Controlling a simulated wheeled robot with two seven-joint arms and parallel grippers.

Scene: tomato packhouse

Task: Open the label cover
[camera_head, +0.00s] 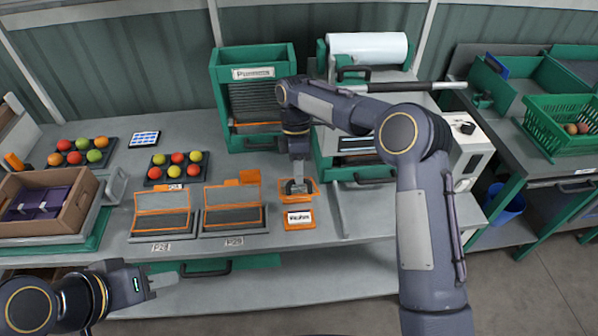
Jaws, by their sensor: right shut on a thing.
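A small orange-framed label holder (311,184) lies on the bench in the middle of the head view. A white printed label (299,217) in an orange frame sits just in front of it. My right gripper (297,188) points straight down at the holder and is shut on its orange cover. The fingers hide much of the cover, so I cannot tell how far it is tilted. My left gripper (160,279) is at the lower left, in front of the bench and away from the label holder. Its finger gap is not clear.
Two orange-framed lidded trays (162,212) (233,208) stand left of the holder. Tomato trays (80,152) (177,168), a tablet (144,139) and a cardboard box (72,217) are farther left. A green dispenser (253,62) and a film-roll machine (367,48) stand behind.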

